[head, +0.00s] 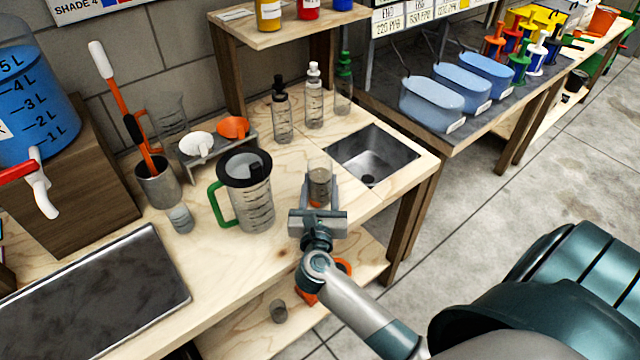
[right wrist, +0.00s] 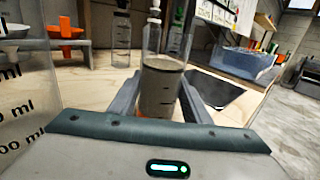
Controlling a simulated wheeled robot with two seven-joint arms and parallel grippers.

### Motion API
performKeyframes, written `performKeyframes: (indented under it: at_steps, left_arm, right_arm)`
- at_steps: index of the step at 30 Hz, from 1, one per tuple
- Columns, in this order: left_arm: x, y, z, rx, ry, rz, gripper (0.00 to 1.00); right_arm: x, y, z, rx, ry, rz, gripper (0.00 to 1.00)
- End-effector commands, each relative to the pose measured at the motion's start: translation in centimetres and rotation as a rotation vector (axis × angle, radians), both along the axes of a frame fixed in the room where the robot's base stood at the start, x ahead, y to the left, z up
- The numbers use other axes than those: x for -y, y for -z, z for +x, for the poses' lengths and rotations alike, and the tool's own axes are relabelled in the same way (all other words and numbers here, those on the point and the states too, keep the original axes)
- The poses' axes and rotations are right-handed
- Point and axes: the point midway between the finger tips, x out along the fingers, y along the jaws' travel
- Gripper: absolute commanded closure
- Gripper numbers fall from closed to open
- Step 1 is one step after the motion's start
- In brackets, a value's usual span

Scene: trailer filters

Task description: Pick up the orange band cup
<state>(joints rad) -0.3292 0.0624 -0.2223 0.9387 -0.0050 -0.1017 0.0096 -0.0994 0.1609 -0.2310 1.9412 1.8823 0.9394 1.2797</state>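The orange band cup (head: 320,172) is a clear cup with grey-brown contents, upright on the wooden bench left of the sink. A bit of orange shows low on it. My right gripper (head: 320,190) has one finger on each side of the cup. In the right wrist view the cup (right wrist: 161,88) stands between the two fingers (right wrist: 160,100), close to both. Whether the fingers press on it cannot be told. My left gripper is not in view.
A large jug with a green handle (head: 250,200) stands just left of my gripper. Dropper bottles (head: 282,118) (head: 314,100) stand behind the cup. A metal sink (head: 372,156) is at its right. Bare bench lies in front.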

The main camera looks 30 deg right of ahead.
Motion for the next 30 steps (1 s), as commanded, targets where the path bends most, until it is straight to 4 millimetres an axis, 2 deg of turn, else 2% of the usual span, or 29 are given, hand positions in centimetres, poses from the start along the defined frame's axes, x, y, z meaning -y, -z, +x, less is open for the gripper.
performKeyframes:
  at_steps: [17,30]
  left_arm:
    - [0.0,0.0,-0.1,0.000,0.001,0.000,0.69]
    - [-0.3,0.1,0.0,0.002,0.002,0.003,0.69]
  right_arm:
    - [0.0,-0.3,0.0,0.001,0.000,0.000,0.85]
    - [0.0,-2.0,0.0,0.003,0.000,0.001,0.85]
